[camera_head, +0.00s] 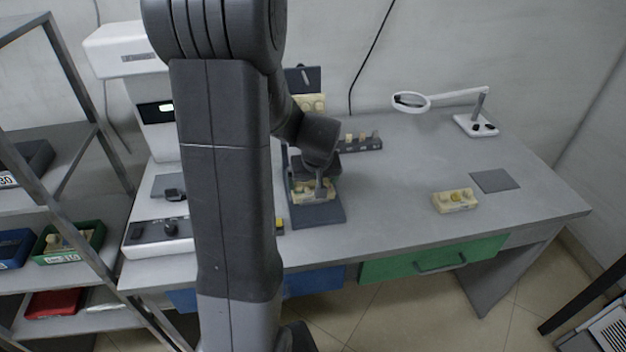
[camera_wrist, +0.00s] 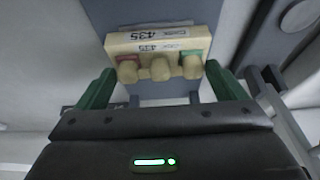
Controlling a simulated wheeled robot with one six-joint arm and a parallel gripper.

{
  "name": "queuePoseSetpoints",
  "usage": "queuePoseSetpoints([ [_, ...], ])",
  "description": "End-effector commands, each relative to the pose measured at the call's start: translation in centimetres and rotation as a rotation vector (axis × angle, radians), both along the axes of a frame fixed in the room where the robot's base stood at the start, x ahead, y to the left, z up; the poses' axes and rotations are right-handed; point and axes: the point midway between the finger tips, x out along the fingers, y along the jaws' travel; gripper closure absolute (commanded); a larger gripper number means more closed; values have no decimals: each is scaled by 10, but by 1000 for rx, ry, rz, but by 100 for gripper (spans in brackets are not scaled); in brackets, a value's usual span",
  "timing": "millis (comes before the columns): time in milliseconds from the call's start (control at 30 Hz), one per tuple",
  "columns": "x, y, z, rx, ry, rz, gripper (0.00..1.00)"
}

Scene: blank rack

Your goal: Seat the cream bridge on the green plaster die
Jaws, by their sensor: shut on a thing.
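A cream bridge (camera_wrist: 160,70) of three rounded units shows between the green fingers of my gripper (camera_wrist: 161,78) in the wrist view. My gripper is shut on it. Behind the bridge is a cream model block (camera_wrist: 200,38) labelled 435. A green die (camera_wrist: 190,56) shows behind the right unit and a red patch (camera_wrist: 122,58) behind the left one. The bridge overlaps both, and I cannot tell whether it touches the die. In the head view my gripper (camera_head: 322,190) is low over the cream block on the dark stand (camera_head: 318,215); the bridge is not clear there.
The stand's raised back part holds another cream block (camera_head: 315,103). A dark rack (camera_head: 372,144) with small pieces is behind. Another cream block (camera_head: 455,201), a grey mat (camera_head: 495,181) and a magnifier lamp (camera_head: 478,124) are at right. The table between is clear.

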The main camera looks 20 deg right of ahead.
Motion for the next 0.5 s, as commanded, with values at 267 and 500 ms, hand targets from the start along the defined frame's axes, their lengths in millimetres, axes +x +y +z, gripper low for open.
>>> queuePoseSetpoints([
  [267,0,0,-1,0,0,0,0],
  [500,-4,1,12,-2,-4,0,0],
])
